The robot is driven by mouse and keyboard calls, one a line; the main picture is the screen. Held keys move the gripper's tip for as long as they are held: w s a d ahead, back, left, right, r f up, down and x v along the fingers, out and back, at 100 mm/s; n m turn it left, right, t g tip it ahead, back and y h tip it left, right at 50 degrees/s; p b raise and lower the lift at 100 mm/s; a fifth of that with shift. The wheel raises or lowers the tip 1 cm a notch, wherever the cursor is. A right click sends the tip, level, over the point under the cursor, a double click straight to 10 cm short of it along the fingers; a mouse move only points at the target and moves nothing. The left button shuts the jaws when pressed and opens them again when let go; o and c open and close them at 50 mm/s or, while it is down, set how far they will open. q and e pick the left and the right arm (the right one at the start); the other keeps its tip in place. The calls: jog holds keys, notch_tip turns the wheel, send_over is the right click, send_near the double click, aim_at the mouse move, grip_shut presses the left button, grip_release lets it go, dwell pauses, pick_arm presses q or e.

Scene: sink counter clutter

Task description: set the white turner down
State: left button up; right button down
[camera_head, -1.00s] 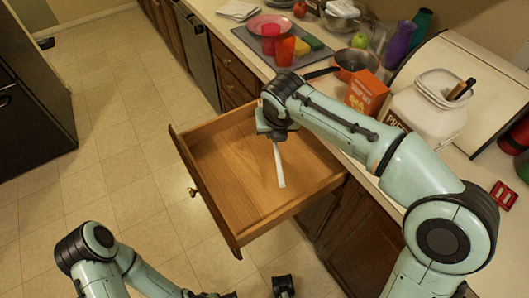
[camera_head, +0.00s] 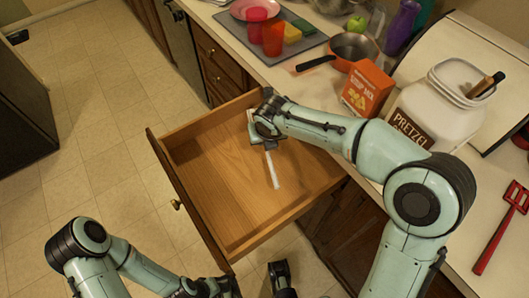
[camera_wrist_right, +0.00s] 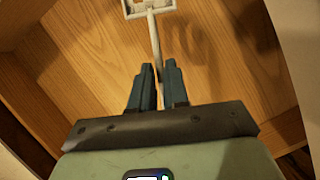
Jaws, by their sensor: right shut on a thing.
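My right gripper (camera_wrist_right: 158,74) is shut on the white turner (camera_wrist_right: 155,38), with its fingers around the handle. In the wrist view the turner's pale slotted head shows beyond the fingers, cut by the top edge. In the head view my right gripper (camera_head: 266,139) is over the open wooden drawer (camera_head: 217,257), and the white turner (camera_head: 272,170) slants down from it over the drawer floor. I cannot tell whether the turner touches the floor. My left gripper (camera_head: 281,276) is low in front of the drawer, partly cut off by the bottom edge.
The drawer's visible floor is bare. On the counter are a pan (camera_head: 354,48), an orange box (camera_head: 366,88), a pretzel jar (camera_head: 438,105), a red slotted turner (camera_head: 502,226), and a grey mat (camera_head: 285,54) with cups and sponges.

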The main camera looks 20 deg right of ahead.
notch_tip(320, 180, down, 7)
jog(key=shift+r+b, duration=0.1)
jog(key=shift+b, duration=0.8)
jog(key=c, duration=1.1)
grip_release()
jog(key=p+v, duration=0.3)
jog(key=v, duration=0.9)
jog(key=shift+r, duration=0.1)
